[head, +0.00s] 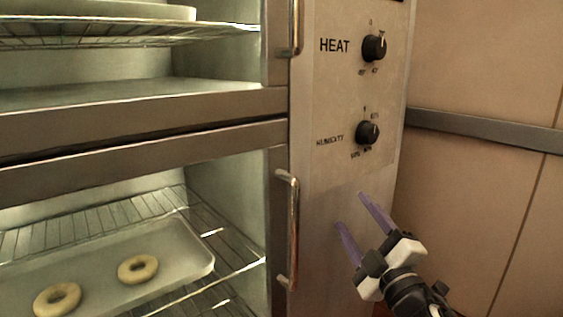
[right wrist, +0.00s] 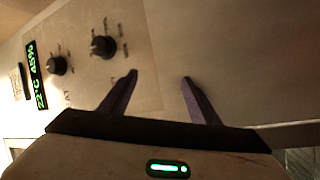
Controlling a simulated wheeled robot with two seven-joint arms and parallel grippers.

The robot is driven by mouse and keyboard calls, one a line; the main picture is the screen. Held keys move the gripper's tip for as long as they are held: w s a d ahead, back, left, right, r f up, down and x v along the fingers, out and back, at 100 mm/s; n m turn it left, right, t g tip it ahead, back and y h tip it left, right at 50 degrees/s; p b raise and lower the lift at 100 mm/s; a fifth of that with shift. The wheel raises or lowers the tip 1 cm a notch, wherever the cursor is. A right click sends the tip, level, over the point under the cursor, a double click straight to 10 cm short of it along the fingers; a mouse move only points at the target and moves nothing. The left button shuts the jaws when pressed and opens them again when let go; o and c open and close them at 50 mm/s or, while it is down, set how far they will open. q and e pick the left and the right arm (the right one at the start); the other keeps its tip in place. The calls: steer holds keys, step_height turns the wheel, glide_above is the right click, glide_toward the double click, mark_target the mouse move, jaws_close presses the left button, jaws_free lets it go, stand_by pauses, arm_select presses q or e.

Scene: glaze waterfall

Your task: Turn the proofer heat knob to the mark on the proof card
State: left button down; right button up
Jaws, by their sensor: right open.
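The black heat knob (head: 374,47) sits on the proofer's control panel beside the HEAT label. A pale pointer line on it appears to aim up and right. The heat knob also shows in the right wrist view (right wrist: 57,65), left of the humidity knob (right wrist: 103,46). My right gripper (head: 350,209) is open and empty, below both knobs in the head view. Its purple fingers show apart in the right wrist view (right wrist: 160,76). A small pale card-like piece (right wrist: 17,82) is at the far left there; its markings cannot be read. My left gripper is not in view.
The humidity knob (head: 367,132) is between my right gripper and the heat knob. A green display (right wrist: 37,75) reads 22°C 45%. Door handles (head: 288,230) stick out left of the panel. Dough rings (head: 138,268) lie on a tray inside. A tiled wall is at right.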

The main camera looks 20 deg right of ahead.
mark_target(382, 46)
step_height(382, 46, up, 27)
steer(key=w+n+y+p, duration=0.1)
steer(key=n+y+p, duration=0.1)
steer(key=n+y, duration=1.5)
steer(key=s+d+r+n+g+h, duration=0.1)
steer(key=d+r+n+g+h, duration=0.15)
steer(key=d+n+h, duration=0.35)
steer(key=d+r+n+g+h, duration=0.1)
steer(key=d+r+n+h, duration=0.3)
steer(key=d, duration=0.3)
steer(key=shift+n+y, duration=0.4)
steer(key=shift+n, duration=0.2)
steer(key=p+x, duration=0.2)
steer(key=x, duration=0.6)
steer(key=shift+a, duration=0.15)
steer(key=shift+w+a+f, duration=0.1)
steer(key=shift+w+a, duration=0.15)
steer(key=shift+w, duration=0.3)
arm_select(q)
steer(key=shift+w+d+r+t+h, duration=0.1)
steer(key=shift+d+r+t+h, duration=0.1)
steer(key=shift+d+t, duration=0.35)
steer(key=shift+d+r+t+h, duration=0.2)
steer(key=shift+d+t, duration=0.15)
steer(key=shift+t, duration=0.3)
